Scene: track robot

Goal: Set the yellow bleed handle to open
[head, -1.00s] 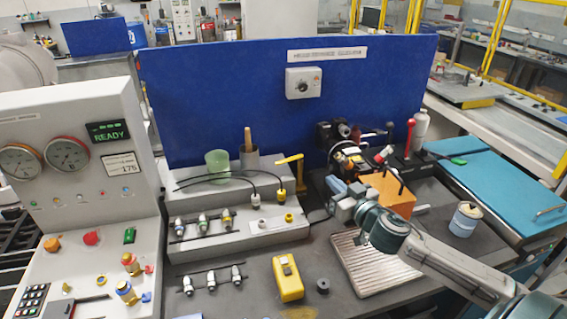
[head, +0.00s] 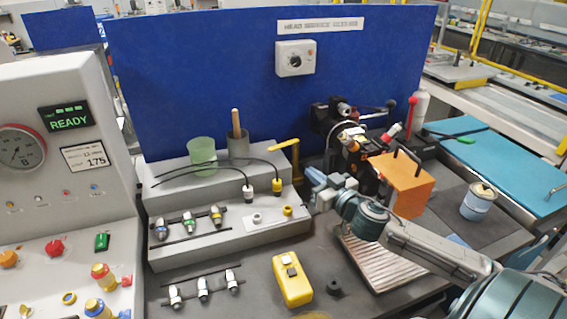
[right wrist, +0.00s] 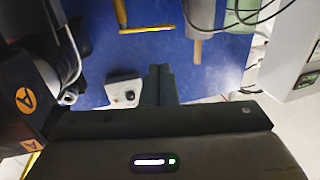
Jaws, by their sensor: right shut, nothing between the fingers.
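The yellow bleed handle (head: 286,145) is a lever on top of a yellow upright post, at the right end of the grey stepped block. Its lever points left in the head view. In the right wrist view the handle (right wrist: 147,29) lies near the top, beyond the fingertips. My right gripper (head: 312,178) is just right of the post and lower than the lever. It is shut and empty, and its fingers (right wrist: 158,72) show together in the right wrist view. I see no contact with the handle. My left gripper is not in view.
A green cup (head: 202,152) and a grey holder (head: 238,149) stand left of the handle, with black cables (head: 215,164) in front. An orange block (head: 405,188) and dark machinery stand to the right. The blue panel (head: 200,70) rises behind.

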